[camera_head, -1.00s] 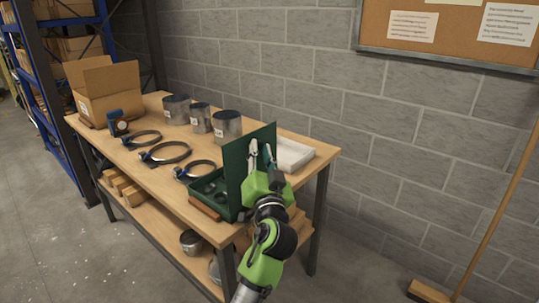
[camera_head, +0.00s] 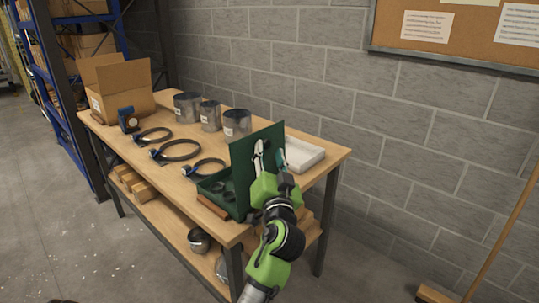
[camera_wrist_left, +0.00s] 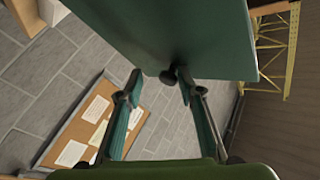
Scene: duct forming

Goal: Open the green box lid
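The green box (camera_head: 222,190) sits at the right front corner of the workbench, with dark rings or round parts in its tray. Its lid (camera_head: 243,172) stands upright, raised well away from the tray. My left gripper (camera_head: 270,152) is behind the lid, on the side facing away from the tray. In the left wrist view the fingers (camera_wrist_left: 158,88) are spread open, with a dark knob (camera_wrist_left: 169,75) at the edge of the green lid (camera_wrist_left: 185,35) near the gap between them. I cannot tell whether they touch it. My right gripper is not in view.
The workbench (camera_head: 140,160) also holds several metal duct pieces (camera_head: 238,123), clamp rings (camera_head: 176,150), an open cardboard box (camera_head: 118,95) and a white tray (camera_head: 304,153) just behind the lid. A brick wall stands behind. A broom (camera_head: 490,255) leans at the right.

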